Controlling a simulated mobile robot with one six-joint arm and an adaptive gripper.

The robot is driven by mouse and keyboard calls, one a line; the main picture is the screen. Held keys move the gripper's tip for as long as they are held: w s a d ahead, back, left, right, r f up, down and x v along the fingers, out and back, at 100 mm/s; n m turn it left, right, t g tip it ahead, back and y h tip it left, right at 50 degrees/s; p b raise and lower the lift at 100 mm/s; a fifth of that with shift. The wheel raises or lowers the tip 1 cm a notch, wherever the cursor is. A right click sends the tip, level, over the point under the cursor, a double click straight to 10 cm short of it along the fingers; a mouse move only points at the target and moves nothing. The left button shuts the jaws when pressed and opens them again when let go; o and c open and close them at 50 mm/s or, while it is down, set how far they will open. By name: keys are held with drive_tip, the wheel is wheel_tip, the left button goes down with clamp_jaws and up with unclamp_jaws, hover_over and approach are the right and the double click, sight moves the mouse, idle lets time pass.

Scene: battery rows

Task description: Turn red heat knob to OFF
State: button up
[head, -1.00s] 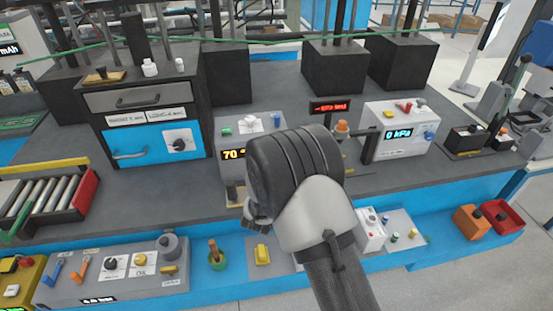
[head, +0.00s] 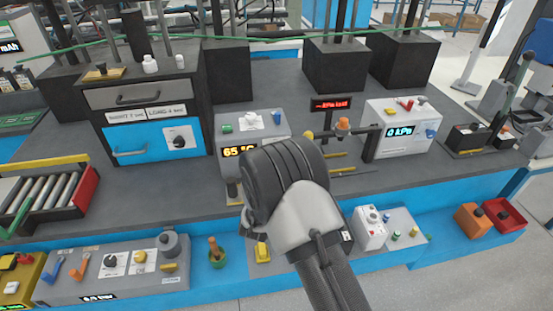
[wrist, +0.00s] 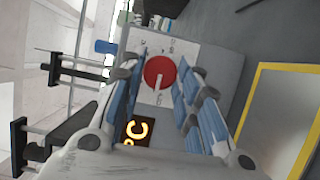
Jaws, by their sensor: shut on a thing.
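The red heat knob (wrist: 159,70) is round and sits on a pale panel (wrist: 185,52) in the wrist view. A white pointer mark runs from its middle toward the bottom of the picture. Small labels around it are too blurred to read. My gripper (wrist: 160,84) has its blue-padded fingers on either side of the knob and is shut on it. In the head view the heater box (head: 268,124) has a lit display (head: 239,151) reading 65 °C. My wrist (head: 285,180) covers part of the box's front there, and the knob is hidden.
A grey box with a 0 kPa display (head: 399,132) stands to the right. A black cabinet with a blue drawer (head: 150,147) stands to the left.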

drive_tip(key=o, duration=1.1)
drive_tip(key=shift+c, duration=0.2)
drive_tip(key=s+a, duration=0.1)
drive_tip(key=s, duration=1.1)
drive_tip(key=shift+a, duration=0.2)
drive_tip(key=shift+w, duration=0.1)
